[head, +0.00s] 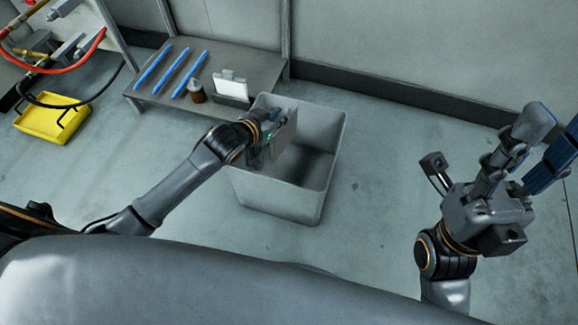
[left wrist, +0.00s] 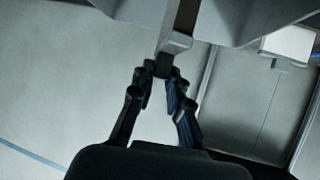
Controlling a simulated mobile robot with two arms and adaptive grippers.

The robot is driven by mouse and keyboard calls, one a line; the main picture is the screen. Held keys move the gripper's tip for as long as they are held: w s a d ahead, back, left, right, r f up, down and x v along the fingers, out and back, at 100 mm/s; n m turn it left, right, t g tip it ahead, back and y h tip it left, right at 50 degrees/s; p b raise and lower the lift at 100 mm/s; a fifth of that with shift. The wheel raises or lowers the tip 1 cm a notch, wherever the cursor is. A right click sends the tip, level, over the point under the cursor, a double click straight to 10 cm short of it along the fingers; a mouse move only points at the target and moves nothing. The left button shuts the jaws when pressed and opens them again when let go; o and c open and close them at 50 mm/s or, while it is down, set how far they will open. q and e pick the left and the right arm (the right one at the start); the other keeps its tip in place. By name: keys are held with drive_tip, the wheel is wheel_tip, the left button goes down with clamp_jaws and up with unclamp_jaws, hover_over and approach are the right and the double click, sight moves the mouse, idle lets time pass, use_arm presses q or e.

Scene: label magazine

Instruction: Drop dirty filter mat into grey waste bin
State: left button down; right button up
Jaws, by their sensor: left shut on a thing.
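The grey waste bin (head: 278,197) stands open on the floor in the middle of the head view. My left gripper (head: 268,128) is over the bin's left part, shut on the dirty filter mat (head: 284,137), a flat grey-brown panel. The panel hangs upright at the bin's opening; how far its lower edge reaches inside is hard to tell. In the left wrist view my left fingers (left wrist: 160,78) close on a small grey tab of the mat (left wrist: 176,42). My right gripper (head: 545,138) is raised at the right, fingers apart and empty, far from the bin.
A yellow tray (head: 50,122) lies at far left, near red and black hoses. The floor right of the bin is clear.

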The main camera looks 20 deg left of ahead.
use_arm(q)
drive_tip(key=c, duration=1.2)
unclamp_jaws()
drive_tip(key=shift+s, duration=0.1)
drive_tip(key=v, duration=1.2)
